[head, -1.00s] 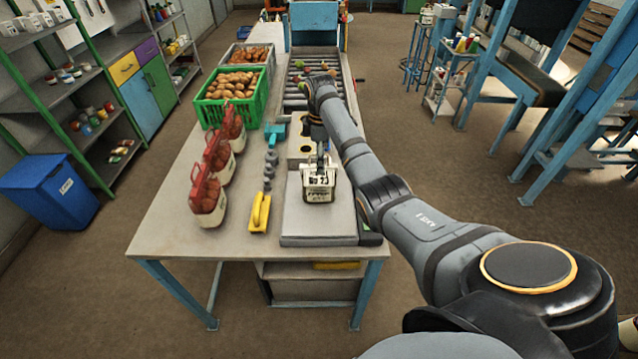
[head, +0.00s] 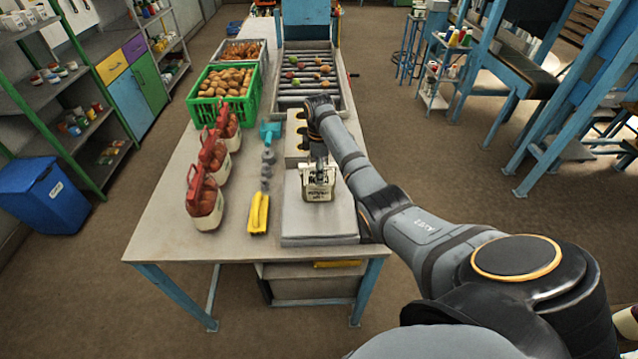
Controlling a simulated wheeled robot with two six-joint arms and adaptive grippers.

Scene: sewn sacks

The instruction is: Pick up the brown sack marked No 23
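A small pale beige sack (head: 319,187) with dark printing stands upright over the grey platform (head: 318,225) at the table's right front. Its print is too blurred now to read for sure; it looks pale rather than brown. My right gripper (head: 319,164) points down at the sack's top, and its fingers reach the top edge. The fingers are small and partly merge with the sack, so I cannot tell whether they are closed on it. My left gripper is not in view.
Red-topped carriers (head: 206,200) line the table's left side. A yellow-handled tool (head: 258,214) lies just left of the platform. A green crate (head: 226,103) of potatoes and a roller conveyor (head: 309,95) are behind.

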